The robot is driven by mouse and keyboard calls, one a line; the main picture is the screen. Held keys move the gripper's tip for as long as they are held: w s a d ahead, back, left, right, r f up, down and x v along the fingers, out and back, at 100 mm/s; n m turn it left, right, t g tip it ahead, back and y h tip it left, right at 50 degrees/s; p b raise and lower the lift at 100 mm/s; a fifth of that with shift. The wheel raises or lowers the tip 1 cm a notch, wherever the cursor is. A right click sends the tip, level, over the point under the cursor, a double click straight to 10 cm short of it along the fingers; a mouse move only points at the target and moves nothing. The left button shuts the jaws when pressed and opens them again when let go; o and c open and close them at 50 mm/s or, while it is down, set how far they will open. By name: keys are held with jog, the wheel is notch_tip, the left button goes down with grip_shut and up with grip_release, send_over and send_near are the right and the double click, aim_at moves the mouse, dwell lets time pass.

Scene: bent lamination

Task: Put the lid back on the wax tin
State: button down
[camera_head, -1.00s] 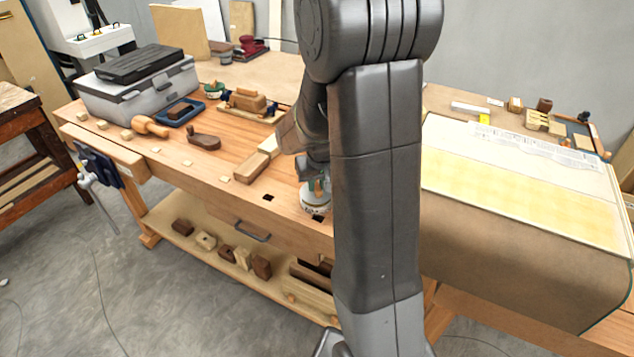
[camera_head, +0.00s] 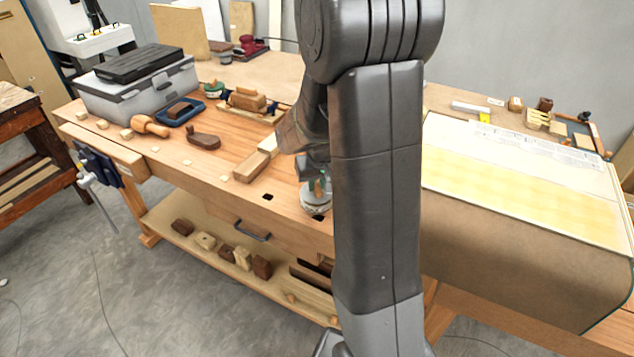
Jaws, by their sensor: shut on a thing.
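The wax tin (camera_head: 314,208) is a small, round, pale container on the bench's front edge, partly hidden behind my arm. My gripper (camera_head: 317,186) points down just above it, with its upper part and right side hidden by my arm. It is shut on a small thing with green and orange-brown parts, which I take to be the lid. The lid is right at the top of the tin; whether it is seated or slightly above I cannot tell.
A wooden block (camera_head: 251,165) lies left of the tin, with a dark bench hole (camera_head: 268,197) nearby. A similar green and white tin (camera_head: 213,90) stands farther back. A large draped sheet (camera_head: 520,190) covers the bench's right side.

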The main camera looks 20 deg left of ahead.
jog(key=shift+f+b, duration=0.45)
jog(key=shift+f, duration=0.1)
jog(key=c, duration=1.3)
grip_release()
jog(key=shift+r, duration=0.1)
jog(key=shift+r+p, duration=2.4)
jog(key=shift+r, duration=1.1)
jog(key=shift+f, duration=0.2)
notch_tip(320, 180, down, 7)
jog(key=b, duration=0.5)
jog(key=shift+r, duration=0.1)
